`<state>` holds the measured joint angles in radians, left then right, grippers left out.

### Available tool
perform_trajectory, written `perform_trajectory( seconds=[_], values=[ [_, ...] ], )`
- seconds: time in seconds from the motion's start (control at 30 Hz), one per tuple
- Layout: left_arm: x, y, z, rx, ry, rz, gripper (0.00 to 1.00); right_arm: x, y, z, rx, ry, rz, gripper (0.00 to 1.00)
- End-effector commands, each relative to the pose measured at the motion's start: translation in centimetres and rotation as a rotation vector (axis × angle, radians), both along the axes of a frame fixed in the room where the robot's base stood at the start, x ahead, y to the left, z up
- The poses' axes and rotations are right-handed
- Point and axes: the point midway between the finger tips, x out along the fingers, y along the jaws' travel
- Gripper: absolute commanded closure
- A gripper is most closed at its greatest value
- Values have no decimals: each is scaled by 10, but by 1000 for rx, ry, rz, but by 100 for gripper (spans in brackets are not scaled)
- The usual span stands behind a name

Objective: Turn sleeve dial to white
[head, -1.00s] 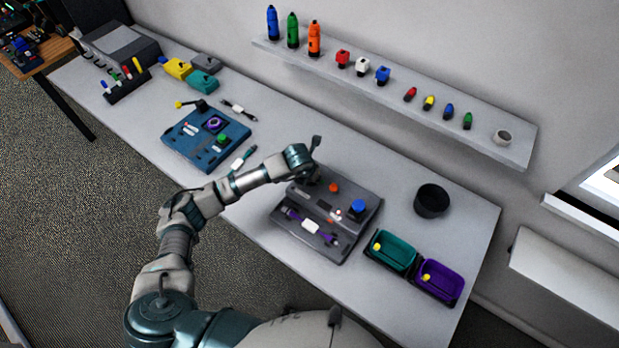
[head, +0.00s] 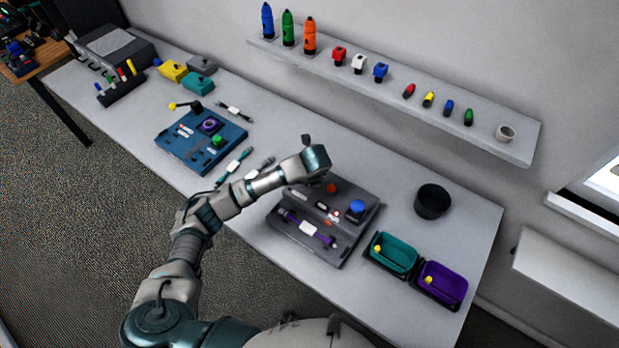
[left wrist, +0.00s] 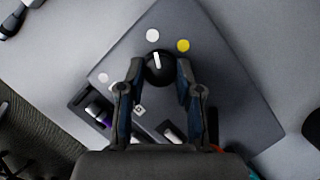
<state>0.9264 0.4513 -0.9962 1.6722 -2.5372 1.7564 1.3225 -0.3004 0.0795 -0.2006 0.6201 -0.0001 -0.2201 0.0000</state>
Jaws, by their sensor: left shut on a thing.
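The sleeve dial (left wrist: 159,71) is a round black knob with a white pointer line, near the middle of the left wrist view. Its pointer aims up, tilted slightly left, towards a white dot (left wrist: 152,35). A yellow dot (left wrist: 183,45) lies to the right of that white dot. My left gripper (left wrist: 160,75) has a finger on either side of the dial and is shut on it. In the head view my left gripper (head: 313,158) is over the back left of the dark grey station (head: 352,192) and hides the dial. My right gripper is not in view.
The grey station also carries a blue knob (head: 357,207), a red knob (head: 331,187) and a purple cable (head: 309,226). Teal (head: 413,257) and purple (head: 462,292) bins and a black cup (head: 433,201) stand right. A blue station (head: 180,150) is left.

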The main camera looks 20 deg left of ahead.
Motion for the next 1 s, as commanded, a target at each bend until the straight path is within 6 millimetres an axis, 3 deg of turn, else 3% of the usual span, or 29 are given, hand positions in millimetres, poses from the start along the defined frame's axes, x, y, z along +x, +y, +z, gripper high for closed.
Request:
perform_trajectory(
  seconds=[0.43, 0.47, 0.57, 0.87, 1.0],
  values=[
    [4, 1, 5, -1, -16, 14, 100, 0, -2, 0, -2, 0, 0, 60],
    [4, 1, 5, -1, -16, 14, 63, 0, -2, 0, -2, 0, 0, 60],
    [3, 1, 4, -1, -13, 13, 41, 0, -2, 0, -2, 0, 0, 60],
    [0, 0, 3, 0, -6, 11, 41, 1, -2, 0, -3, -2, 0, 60],
    [-3, -2, 14, -1, -7, 8, 41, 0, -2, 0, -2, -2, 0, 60]
  ],
)
